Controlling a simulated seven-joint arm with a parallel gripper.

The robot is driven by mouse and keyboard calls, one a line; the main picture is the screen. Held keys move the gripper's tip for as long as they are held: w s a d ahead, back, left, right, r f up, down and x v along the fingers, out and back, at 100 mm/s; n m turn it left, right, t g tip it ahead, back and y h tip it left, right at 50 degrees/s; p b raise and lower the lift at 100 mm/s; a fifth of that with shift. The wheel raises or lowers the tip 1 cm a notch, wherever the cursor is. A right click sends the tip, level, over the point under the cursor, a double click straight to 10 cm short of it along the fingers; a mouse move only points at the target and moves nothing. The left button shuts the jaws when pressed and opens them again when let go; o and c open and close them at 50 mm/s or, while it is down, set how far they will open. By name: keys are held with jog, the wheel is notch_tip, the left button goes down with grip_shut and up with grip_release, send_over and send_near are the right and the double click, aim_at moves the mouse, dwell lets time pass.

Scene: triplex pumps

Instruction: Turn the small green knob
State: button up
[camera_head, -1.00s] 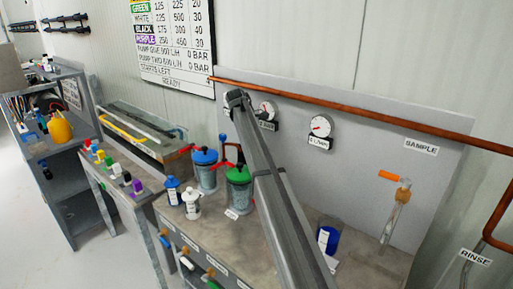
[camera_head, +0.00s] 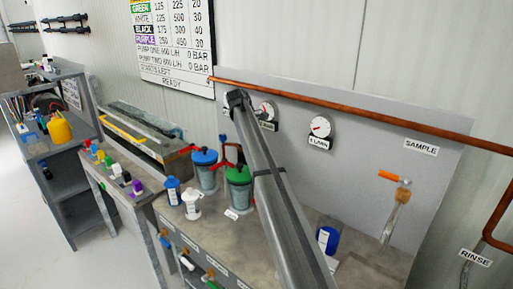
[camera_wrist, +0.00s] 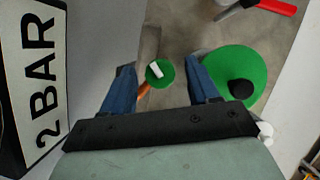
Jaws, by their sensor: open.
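The small green knob (camera_wrist: 160,73) is a round green disc with a white mark across it, on a copper-coloured stem. In the wrist view it lies between the two blue fingers of my gripper (camera_wrist: 161,67). The fingers are apart, with a gap showing on each side of the knob; I cannot tell how far above or below it they are. In the head view the knob cannot be made out, and my arm covers part of that area.
A large green lid (camera_wrist: 232,72) with a black knob lies close beside the right finger; its jar (camera_head: 238,190) stands on the bench. A red handle (camera_wrist: 270,6) is beyond. A "2 BAR" label (camera_wrist: 35,75) is at left. A blue-lidded jar (camera_head: 205,170) stands nearby.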

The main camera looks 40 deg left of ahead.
jog(key=shift+v, duration=0.85)
jog(key=s+a+r, duration=0.1)
jog(key=s+a, duration=0.3)
jog(key=a, duration=0.7)
jog(key=shift+s+a, duration=0.3)
jog(key=shift+a, duration=0.05)
